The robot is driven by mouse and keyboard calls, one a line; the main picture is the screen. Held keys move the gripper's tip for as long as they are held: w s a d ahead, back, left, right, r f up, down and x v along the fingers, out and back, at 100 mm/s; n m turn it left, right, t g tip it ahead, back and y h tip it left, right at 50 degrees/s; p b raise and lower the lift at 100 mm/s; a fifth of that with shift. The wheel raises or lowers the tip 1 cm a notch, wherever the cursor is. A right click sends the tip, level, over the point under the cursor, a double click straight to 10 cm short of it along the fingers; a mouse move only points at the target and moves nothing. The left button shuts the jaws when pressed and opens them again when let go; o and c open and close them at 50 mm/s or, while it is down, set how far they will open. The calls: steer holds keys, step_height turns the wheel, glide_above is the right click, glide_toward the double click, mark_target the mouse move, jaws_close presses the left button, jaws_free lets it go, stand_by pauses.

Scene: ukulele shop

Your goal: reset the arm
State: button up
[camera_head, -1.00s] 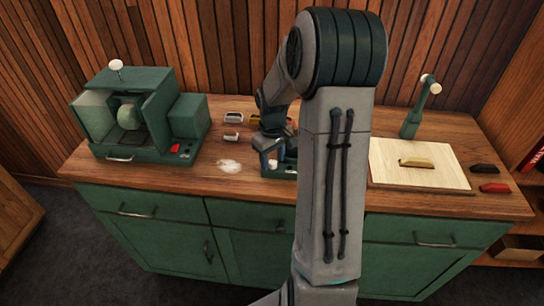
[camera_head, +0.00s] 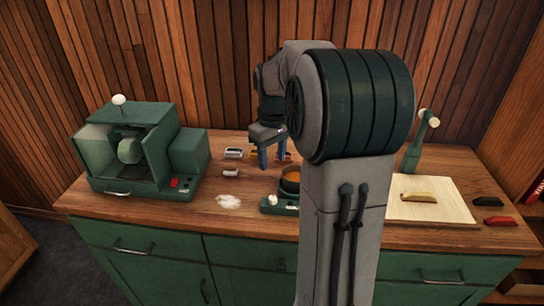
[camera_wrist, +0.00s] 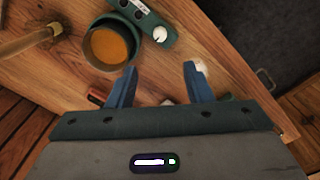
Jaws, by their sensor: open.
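My gripper (camera_head: 275,156) is raised above the wooden counter, behind a small green device with an orange-filled pot. In the wrist view its two blue fingers (camera_wrist: 160,88) stand apart with nothing between them. The orange-filled pot (camera_wrist: 109,46) shows there just beyond the left finger. My arm's thick elbow hides part of the counter's middle and right in the head view.
A green machine (camera_head: 140,155) stands on the counter's left (camera_head: 110,205). Small metal pieces (camera_head: 234,153) and a white powder patch (camera_head: 229,202) lie right of it. A pale board (camera_head: 440,212) with a yellow block (camera_head: 418,197), a green stand (camera_head: 418,148) and dark and red blocks (camera_head: 500,220) are at right.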

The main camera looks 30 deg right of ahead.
stand_by(0.4)
steer(key=s+a+m+t, duration=0.1)
steer(key=s+a, duration=0.6)
steer(key=s, duration=0.3)
steer(key=s+a+m+t, duration=0.1)
steer(key=s+a+t, duration=0.1)
steer(key=s+a, duration=0.5)
steer(key=s, duration=0.2)
steer(key=shift+s+a+f, duration=0.15)
steer(key=shift+s, duration=0.25)
